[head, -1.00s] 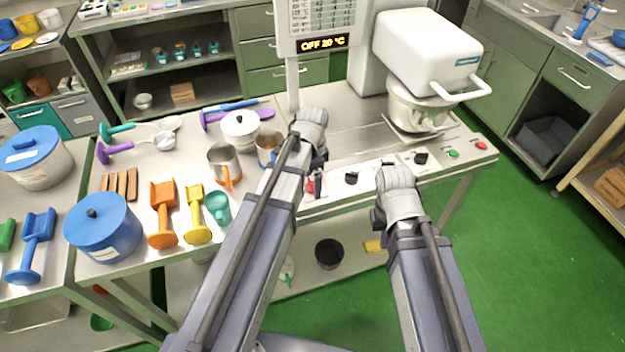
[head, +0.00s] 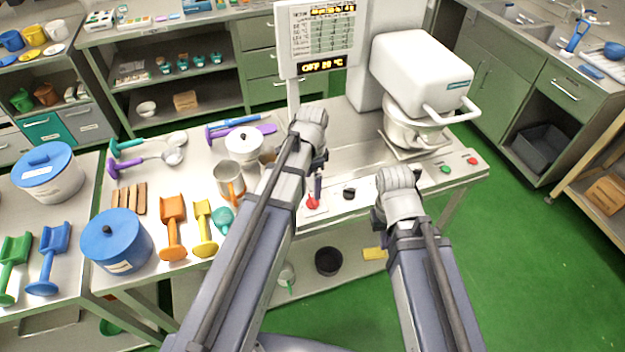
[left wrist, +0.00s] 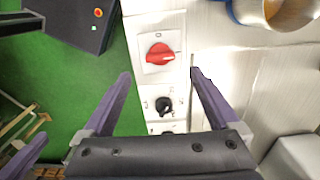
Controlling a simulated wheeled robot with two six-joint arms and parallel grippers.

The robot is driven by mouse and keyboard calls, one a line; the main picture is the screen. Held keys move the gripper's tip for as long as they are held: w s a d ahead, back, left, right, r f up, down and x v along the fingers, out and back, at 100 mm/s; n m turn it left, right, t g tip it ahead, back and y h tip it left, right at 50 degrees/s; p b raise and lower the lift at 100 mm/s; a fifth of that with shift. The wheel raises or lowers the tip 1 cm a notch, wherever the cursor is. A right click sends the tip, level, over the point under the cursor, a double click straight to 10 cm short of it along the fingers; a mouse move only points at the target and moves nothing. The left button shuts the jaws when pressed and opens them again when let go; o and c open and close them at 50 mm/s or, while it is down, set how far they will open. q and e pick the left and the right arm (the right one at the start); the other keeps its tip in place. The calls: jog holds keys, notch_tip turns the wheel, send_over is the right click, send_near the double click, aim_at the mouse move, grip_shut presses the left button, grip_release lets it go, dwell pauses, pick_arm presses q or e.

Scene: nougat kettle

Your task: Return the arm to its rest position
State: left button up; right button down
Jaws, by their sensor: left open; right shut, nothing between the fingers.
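My left gripper (head: 318,180) hangs over the front edge of the steel worktable, by the red knob (head: 312,203). In the left wrist view its two purple fingers (left wrist: 161,75) are spread with nothing between them. The red knob (left wrist: 160,53) and a black knob (left wrist: 163,105) lie below, between the fingers in the picture. My right gripper (head: 378,218) is in front of the table edge, right of the black knob (head: 349,193). Its fingers are mostly hidden by its wrist; nothing shows held.
A white mixer (head: 425,75) with a steel bowl stands at the table's right. A display panel (head: 320,66) reads OFF 20 °C. Pots, scoops, a steel jug (head: 229,180) and ladles crowd the left side. A black bin (head: 328,261) is below. Green floor (head: 530,270) is free at right.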

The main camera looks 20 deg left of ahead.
dwell(0.3)
pick_arm(q)
jog(key=s+d+f+n+y+b, duration=0.1)
jog(key=s+d+n, duration=0.6)
jog(key=s+d, duration=0.3)
jog(key=s, duration=0.4)
jog(key=shift+d+f+n+b, duration=0.25)
jog(key=shift+f+n+b, duration=0.05)
jog(key=shift+b, duration=0.05)
